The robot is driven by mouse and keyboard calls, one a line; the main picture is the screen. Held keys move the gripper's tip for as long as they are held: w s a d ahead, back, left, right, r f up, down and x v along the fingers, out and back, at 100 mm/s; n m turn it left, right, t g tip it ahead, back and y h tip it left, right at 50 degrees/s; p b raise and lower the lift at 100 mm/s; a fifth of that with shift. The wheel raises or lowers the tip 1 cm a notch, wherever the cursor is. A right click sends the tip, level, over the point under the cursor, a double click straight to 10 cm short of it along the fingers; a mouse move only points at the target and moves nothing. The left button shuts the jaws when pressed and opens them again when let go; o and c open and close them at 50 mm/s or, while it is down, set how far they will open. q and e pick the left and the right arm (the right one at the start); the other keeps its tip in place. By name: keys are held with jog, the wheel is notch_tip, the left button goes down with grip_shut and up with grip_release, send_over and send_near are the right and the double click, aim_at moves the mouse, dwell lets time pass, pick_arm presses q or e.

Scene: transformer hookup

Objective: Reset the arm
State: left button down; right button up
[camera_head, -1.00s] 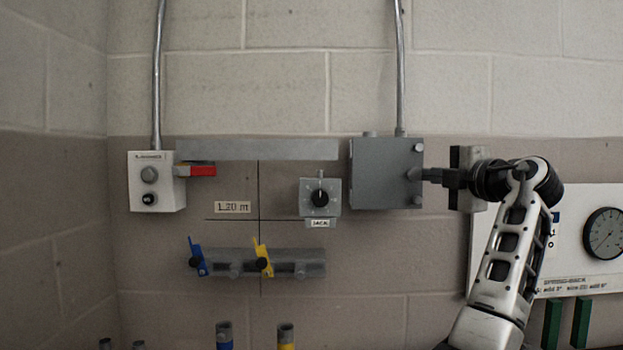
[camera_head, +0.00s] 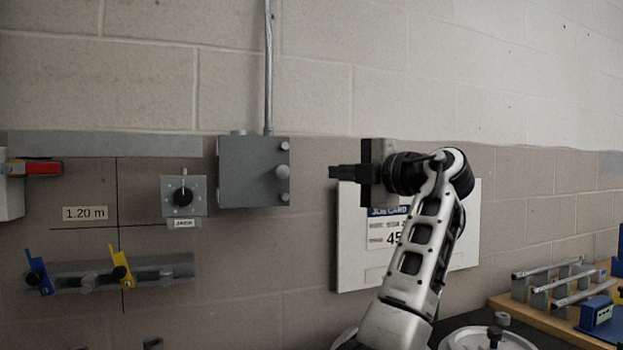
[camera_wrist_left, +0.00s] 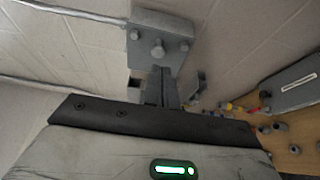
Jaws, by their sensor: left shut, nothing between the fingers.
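My left gripper (camera_head: 334,172) points left in the head view, with its dark fingers together and nothing between them. Its fingertips are in open air to the right of the grey wall box (camera_head: 246,172), with a clear gap from the box's round knob (camera_head: 282,172). My left arm comes up from the bottom and hides part of the white wall board (camera_head: 463,225). In the left wrist view the shut fingers (camera_wrist_left: 162,86) point at the grey box (camera_wrist_left: 158,47) and its knob. My right gripper is not in view.
A dial box (camera_head: 183,196) and a rail with blue and yellow levers (camera_head: 150,270) are on the wall at left. A wooden bench (camera_head: 560,318) with grey bars and a blue block (camera_head: 596,312) is at lower right. A round white plate (camera_head: 520,341) lies at the bottom.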

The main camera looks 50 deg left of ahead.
pick_arm(q)
jog(key=shift+w+d, duration=0.25)
jog(key=shift+d, duration=0.45)
jog(key=shift+w+d, duration=0.25)
jog(key=shift+d, duration=0.45)
